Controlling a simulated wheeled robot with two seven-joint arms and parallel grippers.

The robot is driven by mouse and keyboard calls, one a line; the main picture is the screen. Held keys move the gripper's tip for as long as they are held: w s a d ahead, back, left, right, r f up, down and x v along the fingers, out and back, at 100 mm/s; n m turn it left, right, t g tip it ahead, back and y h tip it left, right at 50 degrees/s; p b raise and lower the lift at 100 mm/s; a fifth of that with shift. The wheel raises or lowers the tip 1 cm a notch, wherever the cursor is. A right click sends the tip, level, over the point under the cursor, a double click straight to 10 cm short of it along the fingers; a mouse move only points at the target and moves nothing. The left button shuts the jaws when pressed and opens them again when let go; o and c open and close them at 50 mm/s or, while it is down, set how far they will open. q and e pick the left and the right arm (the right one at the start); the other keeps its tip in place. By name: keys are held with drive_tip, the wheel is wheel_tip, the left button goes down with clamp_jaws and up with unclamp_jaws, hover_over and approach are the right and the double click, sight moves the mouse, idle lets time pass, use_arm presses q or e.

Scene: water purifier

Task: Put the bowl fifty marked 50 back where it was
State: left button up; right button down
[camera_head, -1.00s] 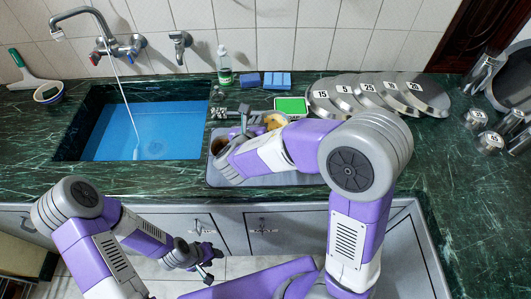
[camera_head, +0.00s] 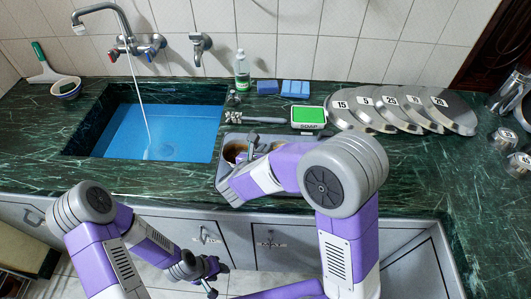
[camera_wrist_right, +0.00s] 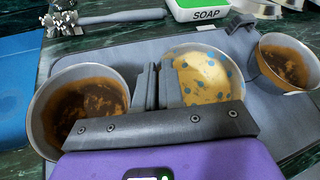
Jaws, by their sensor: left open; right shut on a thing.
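A metal bowl (camera_wrist_right: 208,78), golden inside with blue spots, shows in the right wrist view; no 50 mark is legible. My right gripper (camera_wrist_right: 157,84) is shut on its left rim. The bowl is low over the grey tray (camera_wrist_right: 112,48); I cannot tell whether it touches. In the head view my arm mostly hides it, and the right gripper (camera_head: 254,148) is over the tray. A bowl with brown dirt (camera_wrist_right: 85,112) stands close on the left, and another dirty bowl (camera_wrist_right: 288,62) on the right. My left gripper (camera_head: 207,276) is open and empty in front of the cabinets.
The sink (camera_head: 150,135) with blue water and a running tap (camera_head: 118,28) is left of the tray. A soap box (camera_head: 308,117), sponges (camera_head: 280,87) and a bottle (camera_head: 242,70) are behind. Numbered plates (camera_head: 400,105) lie to the right. A brush-like tool (camera_wrist_right: 105,18) lies behind the tray.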

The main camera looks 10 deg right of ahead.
drive_tip(key=shift+r, duration=0.1)
drive_tip(key=c, duration=1.5)
unclamp_jaws()
drive_tip(key=shift+s+a+r, duration=0.1)
drive_tip(key=p+v, duration=0.3)
drive_tip(key=v, duration=0.7)
drive_tip(key=shift+s+a+r, duration=0.15)
drive_tip(key=shift+s+a, duration=0.1)
drive_tip(key=shift+s, duration=0.05)
drive_tip(key=shift+s+a+r, duration=0.15)
drive_tip(key=shift+s+a, duration=0.05)
drive_tip(key=shift+s, duration=0.2)
